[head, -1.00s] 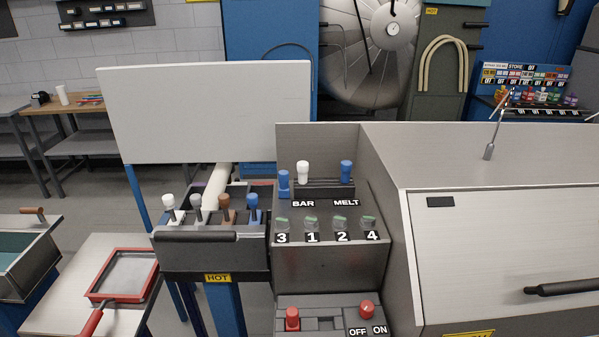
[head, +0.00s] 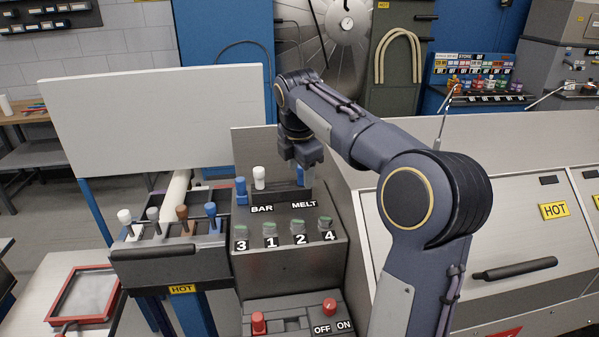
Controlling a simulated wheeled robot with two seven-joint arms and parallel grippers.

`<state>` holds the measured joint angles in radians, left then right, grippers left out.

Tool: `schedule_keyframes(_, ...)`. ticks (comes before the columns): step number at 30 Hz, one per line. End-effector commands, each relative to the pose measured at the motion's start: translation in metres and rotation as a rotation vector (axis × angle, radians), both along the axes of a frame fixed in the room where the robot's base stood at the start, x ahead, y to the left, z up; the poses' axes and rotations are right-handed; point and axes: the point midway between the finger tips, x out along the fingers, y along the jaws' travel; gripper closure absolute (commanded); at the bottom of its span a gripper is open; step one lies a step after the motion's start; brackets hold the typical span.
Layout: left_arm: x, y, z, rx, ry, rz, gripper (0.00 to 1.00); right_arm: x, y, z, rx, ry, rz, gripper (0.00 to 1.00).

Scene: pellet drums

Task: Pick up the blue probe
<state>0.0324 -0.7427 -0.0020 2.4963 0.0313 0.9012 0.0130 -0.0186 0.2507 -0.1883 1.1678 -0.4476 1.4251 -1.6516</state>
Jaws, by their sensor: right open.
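Three blue-topped handles show. One blue handle (head: 300,178) stands at the back of the grey console above the MELT label, partly hidden by my right gripper. Another blue handle (head: 240,188) stands at the console's left edge, beside a white handle (head: 259,177) above BAR. A third blue handle (head: 210,211) stands in the rack marked HOT. I cannot tell from looks alone which is the probe. My right gripper (head: 303,164) points down, open, just above the blue handle by MELT; contact is unclear. My left gripper is not in view.
The HOT rack (head: 168,252) also holds white, grey and brown handles. Numbered green-topped knobs (head: 270,229) and red OFF/ON switches (head: 330,306) are on the console front. A white panel (head: 155,122) stands behind left. A metal housing (head: 520,215) lies right.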

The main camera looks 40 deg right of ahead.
Motion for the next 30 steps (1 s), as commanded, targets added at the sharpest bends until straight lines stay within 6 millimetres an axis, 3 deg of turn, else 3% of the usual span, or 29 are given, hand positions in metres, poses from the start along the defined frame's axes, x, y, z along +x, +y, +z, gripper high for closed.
schedule_keyframes(1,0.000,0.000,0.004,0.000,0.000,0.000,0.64,0.017,-0.007,0.004,-0.059,0.041,0.075,0.49)
schedule_keyframes(3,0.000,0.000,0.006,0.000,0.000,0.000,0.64,0.033,-0.016,0.008,-0.128,0.096,0.172,0.49)
schedule_keyframes(9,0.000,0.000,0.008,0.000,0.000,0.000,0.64,0.055,-0.027,0.013,-0.231,0.194,0.327,0.49)
schedule_keyframes(30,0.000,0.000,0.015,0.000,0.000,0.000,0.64,0.062,-0.057,-0.056,-0.243,0.207,0.351,0.49)
